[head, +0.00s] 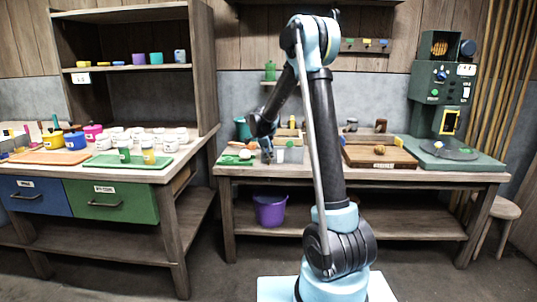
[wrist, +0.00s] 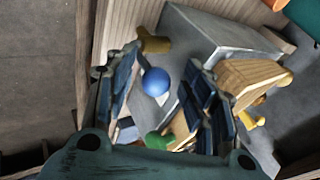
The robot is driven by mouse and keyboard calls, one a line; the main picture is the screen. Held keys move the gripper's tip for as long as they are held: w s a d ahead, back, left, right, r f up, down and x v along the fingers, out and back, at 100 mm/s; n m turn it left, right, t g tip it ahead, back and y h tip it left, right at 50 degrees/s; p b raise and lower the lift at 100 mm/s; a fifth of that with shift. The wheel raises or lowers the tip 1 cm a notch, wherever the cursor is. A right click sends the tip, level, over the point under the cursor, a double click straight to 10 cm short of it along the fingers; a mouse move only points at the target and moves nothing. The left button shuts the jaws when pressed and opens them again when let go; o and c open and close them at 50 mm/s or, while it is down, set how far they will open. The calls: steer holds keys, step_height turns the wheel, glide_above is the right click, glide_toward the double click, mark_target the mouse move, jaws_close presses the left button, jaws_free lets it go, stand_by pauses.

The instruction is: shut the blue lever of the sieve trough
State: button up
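The grey sieve trough (wrist: 215,32) fills the middle of the wrist view, tilted in the picture. A blue ball knob (wrist: 155,82), which looks like the end of the blue lever, shows in front of its side. My gripper (wrist: 164,62) is open, with one finger on each side of the blue knob in the picture; whether either finger touches it I cannot tell. A brownish-yellow knob (wrist: 153,43) is near the left fingertip and a green knob (wrist: 154,140) is nearer the palm. In the head view my gripper (head: 267,152) is low at the workbench, beside the grey trough (head: 291,155).
A wooden piece (wrist: 252,78) lies close to the right finger. On the bench (head: 460,177) a green mat (head: 232,160) is left of the trough and a wooden tray (head: 365,160) right of it. A purple bucket (head: 270,211) stands on the lower shelf.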

steer(key=shift+s+a+f, duration=0.1)
steer(key=shift+s, duration=0.1)
stand_by(0.4)
steer(key=shift+s, duration=0.1)
steer(key=v, duration=1.1)
steer(key=shift+r, duration=0.35)
steer(key=shift+s+a, duration=0.1)
steer(key=shift+s, duration=0.05)
